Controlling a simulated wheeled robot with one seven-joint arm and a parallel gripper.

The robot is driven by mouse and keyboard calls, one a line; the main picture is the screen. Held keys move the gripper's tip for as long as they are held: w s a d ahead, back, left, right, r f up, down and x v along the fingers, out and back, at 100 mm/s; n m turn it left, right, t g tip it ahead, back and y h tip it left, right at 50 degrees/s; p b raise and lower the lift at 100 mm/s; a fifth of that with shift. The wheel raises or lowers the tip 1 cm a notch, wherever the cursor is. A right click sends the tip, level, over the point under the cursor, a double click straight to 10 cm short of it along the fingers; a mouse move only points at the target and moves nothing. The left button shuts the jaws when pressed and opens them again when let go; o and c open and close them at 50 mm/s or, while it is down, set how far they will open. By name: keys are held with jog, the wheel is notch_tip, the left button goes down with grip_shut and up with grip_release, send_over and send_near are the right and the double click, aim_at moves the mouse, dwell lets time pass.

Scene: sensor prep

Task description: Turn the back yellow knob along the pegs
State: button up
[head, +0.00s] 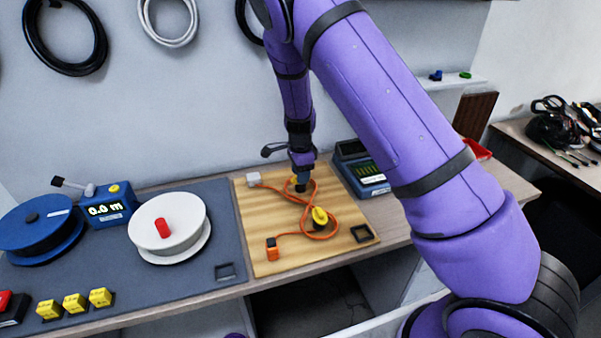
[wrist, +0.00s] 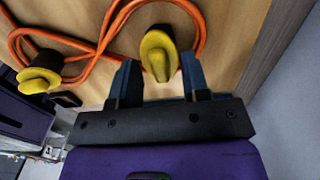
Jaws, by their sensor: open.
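A wooden board (head: 262,222) carries an orange cable (head: 335,218) looped around pegs with yellow knobs. The front yellow knob (head: 319,215) is plain in the head view. The back yellow knob (wrist: 158,55) shows in the wrist view between my fingertips; in the head view my gripper (head: 300,183) mostly hides it. My gripper is open in the wrist view (wrist: 160,72), with one blue finger on each side of this knob. I cannot tell whether either finger touches it. The front knob also shows at the left of the wrist view (wrist: 38,78).
A blue device (head: 362,170) stands right of the board. On the grey mat (head: 190,286) at left are a white reel (head: 183,222), a blue reel (head: 42,232), a length counter (head: 108,206) and several yellow blocks (head: 75,303). An orange connector (head: 272,249) sits at the board's front.

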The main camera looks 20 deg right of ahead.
jog(key=shift+c, duration=0.2)
grip_shut()
jog(key=shift+n, duration=0.3)
jog(key=n, duration=0.3)
jog(key=shift+n, duration=0.3)
jog(key=n, duration=0.4)
jog(key=shift+n, duration=0.3)
jog(key=n, duration=0.4)
jog(key=shift+n, duration=2.5)
